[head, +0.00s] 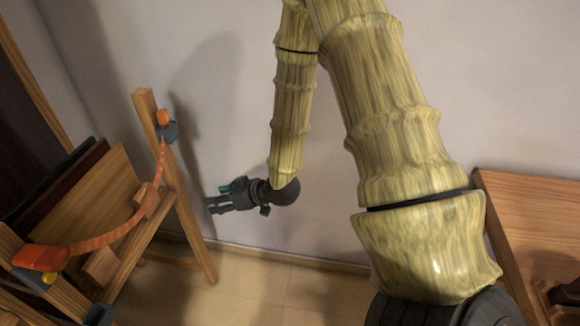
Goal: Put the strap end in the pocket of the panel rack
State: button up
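The panel rack (175,190) is a wooden frame at the left, with several upright panels (88,185) leaning in it. An orange strap (125,225) hangs in a curve across its front. Its upper end (164,117) is at a blue-grey holder (168,131) on the upright post. Its lower end is a wider orange piece (40,257) at the lower left, by a dark holder with a yellow spot. I cannot tell which opening is the pocket. My gripper (208,205) points left, right of the post and apart from the strap. It holds nothing visible; its finger gap is unclear.
A second blue-grey piece (100,314) sits low on the rack near the bottom edge. A wooden table (525,215) stands at the right with a dark object on it. A plain wall (225,120) is behind my gripper. The tiled floor (255,285) below is clear.

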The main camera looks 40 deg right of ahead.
jog(key=s+a+f+m+g+h, duration=0.25)
jog(key=s+f+g, duration=0.35)
jog(key=s+f, duration=1.1)
jog(key=s+f+g+h, duration=0.1)
jog(key=s+f, duration=0.3)
jog(key=s, duration=0.4)
jog(key=s+a+f+g+h, duration=0.1)
jog(key=s+f+g+h, duration=0.1)
jog(key=s, duration=0.7)
notch_tip(320, 180, down, 2)
jog(key=shift+f+m+g, duration=0.1)
jog(key=shift+m+g, duration=0.35)
jog(key=shift+g, duration=0.25)
